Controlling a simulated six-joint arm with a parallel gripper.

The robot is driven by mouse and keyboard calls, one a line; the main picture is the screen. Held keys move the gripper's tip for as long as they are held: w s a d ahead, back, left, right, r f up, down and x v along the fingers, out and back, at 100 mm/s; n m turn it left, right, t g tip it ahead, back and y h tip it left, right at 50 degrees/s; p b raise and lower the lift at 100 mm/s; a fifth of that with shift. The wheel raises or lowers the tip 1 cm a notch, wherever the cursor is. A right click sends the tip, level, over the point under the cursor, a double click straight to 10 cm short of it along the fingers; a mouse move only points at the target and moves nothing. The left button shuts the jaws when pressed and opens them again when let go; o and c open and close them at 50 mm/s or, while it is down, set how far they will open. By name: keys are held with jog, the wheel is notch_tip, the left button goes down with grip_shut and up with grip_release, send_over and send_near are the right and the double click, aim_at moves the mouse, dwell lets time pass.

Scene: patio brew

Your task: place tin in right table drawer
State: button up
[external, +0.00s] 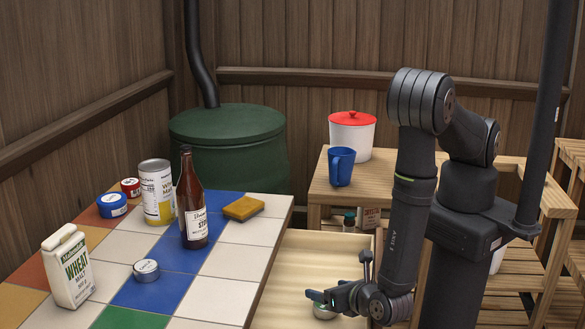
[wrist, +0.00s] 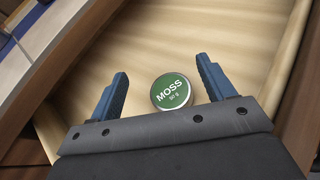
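A small round tin with a green lid reading MOSS (wrist: 172,91) lies inside the open drawer (external: 312,262), on its pale wooden floor. In the external view only part of the tin (external: 323,312) shows, below my gripper (external: 318,298). In the wrist view my gripper (wrist: 162,66) is open, with one blue finger on each side of the tin. There is a visible gap between each finger and the tin. The drawer's pale floor (wrist: 160,35) fills most of the wrist view.
The tiled table (external: 237,258) left of the drawer holds a brown bottle (external: 193,203), large can (external: 157,192), blue tin (external: 112,205), red tin (external: 131,187), sponge (external: 244,208) and wheat carton (external: 68,267). A blue mug (external: 341,167) and red-lidded pot (external: 352,136) stand behind the drawer.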

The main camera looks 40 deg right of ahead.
jog(key=shift+r, duration=0.45)
jog(key=v, duration=1.2)
jog(key=shift+r, duration=0.2)
jog(key=x, duration=1.2)
jog(key=shift+f, duration=0.7)
jog(key=shift+r, duration=0.5)
